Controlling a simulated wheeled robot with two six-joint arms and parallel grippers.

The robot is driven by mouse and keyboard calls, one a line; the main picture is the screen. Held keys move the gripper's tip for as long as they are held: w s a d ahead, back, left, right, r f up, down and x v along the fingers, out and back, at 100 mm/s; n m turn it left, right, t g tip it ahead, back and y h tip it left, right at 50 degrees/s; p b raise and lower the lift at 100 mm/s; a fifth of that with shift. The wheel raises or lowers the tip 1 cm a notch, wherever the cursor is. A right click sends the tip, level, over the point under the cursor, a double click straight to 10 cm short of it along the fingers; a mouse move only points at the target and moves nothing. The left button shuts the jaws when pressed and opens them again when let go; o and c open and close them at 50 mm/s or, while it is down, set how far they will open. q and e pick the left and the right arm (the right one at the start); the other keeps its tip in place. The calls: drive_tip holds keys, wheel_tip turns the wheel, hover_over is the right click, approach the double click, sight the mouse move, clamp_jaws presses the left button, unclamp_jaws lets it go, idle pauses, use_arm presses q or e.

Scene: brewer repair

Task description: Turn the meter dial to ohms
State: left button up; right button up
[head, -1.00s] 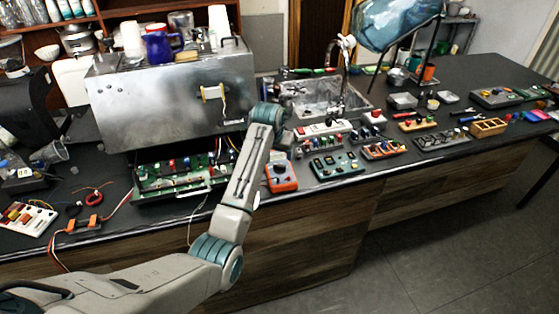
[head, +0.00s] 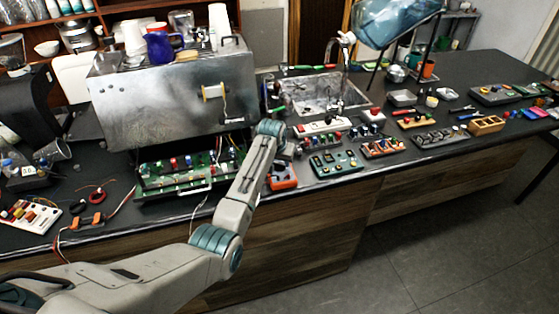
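The orange meter (head: 283,182) lies near the front edge of the dark counter, just right of the open brewer's circuit board. My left arm reaches in from the lower left, and its wrist and forearm cover the left and upper parts of the meter. The dial is hidden, so its setting cannot be read. My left gripper (head: 284,151) is small and dark below the wrist, over the far end of the meter. Whether its fingers are open or touch the dial cannot be told. My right gripper is out of view.
The steel brewer (head: 165,95) stands behind with its green circuit board (head: 185,178) pulled out in front. A teal panel (head: 336,163) with dark keys lies right of the meter. A sink (head: 320,92) and several small parts sets fill the counter to the right.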

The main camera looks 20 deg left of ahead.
use_arm(q)
drive_tip(key=c, duration=0.4)
drive_tip(key=shift+o, duration=0.2)
